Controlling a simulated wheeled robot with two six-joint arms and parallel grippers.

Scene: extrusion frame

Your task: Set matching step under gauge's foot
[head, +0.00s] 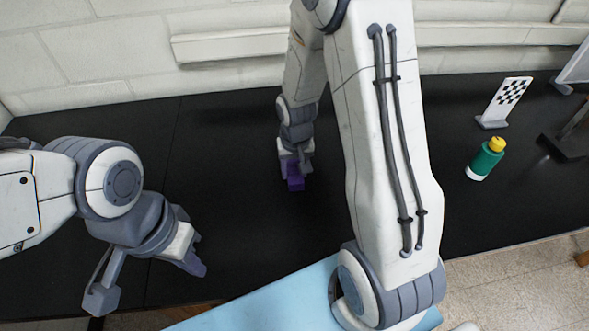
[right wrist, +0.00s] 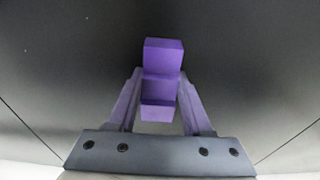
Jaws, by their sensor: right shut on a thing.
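A purple stepped block (head: 295,183) is at my right gripper (head: 290,166) over the middle of the black table. In the right wrist view the block (right wrist: 162,88) sits between the two fingers of the right gripper (right wrist: 160,103), which are shut on it. Its step faces are visible, and its far end sticks out beyond the fingertips. In the head view I cannot tell if it touches the table. My left gripper (head: 200,264) hangs near the table's front edge at the left, with nothing seen in it; its finger gap is not clear. I cannot make out a gauge or its foot.
A green bottle with a yellow cap (head: 486,160) stands at the right. Behind it is a checkered panel on a foot (head: 508,97). A dark stand (head: 567,146) is cut off at the right edge. The black table (head: 220,130) is clear between the arms.

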